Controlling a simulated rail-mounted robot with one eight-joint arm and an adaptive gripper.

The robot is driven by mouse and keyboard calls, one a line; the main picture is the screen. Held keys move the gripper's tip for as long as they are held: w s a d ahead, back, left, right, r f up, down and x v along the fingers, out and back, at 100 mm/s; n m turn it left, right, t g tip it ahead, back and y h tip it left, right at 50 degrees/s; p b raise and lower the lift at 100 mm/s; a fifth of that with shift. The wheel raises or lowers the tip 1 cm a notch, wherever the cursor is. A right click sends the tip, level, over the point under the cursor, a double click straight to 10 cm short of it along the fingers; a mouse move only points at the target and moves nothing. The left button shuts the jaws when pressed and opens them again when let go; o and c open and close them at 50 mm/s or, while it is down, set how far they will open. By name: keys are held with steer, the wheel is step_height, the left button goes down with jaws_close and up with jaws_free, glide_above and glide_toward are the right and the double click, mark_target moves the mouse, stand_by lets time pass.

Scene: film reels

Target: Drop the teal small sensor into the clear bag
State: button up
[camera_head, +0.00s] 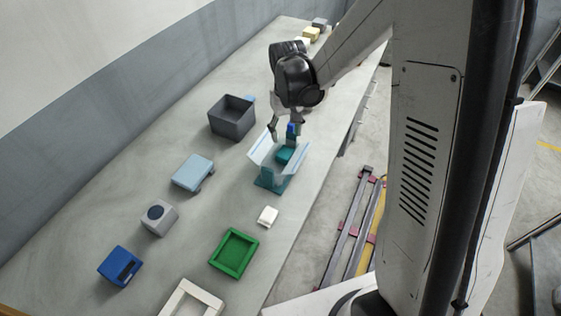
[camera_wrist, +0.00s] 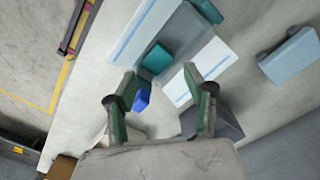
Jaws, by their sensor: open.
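The clear bag (camera_head: 262,147) is a pair of pale translucent flaps with light blue stripes, spread apart on a teal stand (camera_head: 270,186). It also shows in the wrist view (camera_wrist: 205,69). A teal block (camera_wrist: 157,58), which looks like the small sensor, sits between the flaps; it shows in the head view (camera_head: 284,155). How deep it sits, I cannot tell. My gripper (camera_head: 287,122) is open over the far side of the bag, with nothing visibly held. In the wrist view its fingers (camera_wrist: 166,92) are apart, and the block shows beyond them.
A blue piece (camera_wrist: 141,100) shows beside one finger; its support is unclear. A dark grey bin (camera_head: 232,118) stands up-left of the bag. A light blue block (camera_head: 193,173), a white piece (camera_head: 268,215) and a green tray (camera_head: 234,253) are nearby. The table's right edge is close.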

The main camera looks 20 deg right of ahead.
step_height(320, 180, up, 10)
stand_by(0.4)
steer(key=shift+f, duration=0.1)
steer(key=s+f+m+t+b, duration=0.1)
steer(key=s+t+b, duration=0.6)
steer(key=s, duration=1.3)
steer(key=b, duration=0.3)
steer(key=shift+s, duration=0.4)
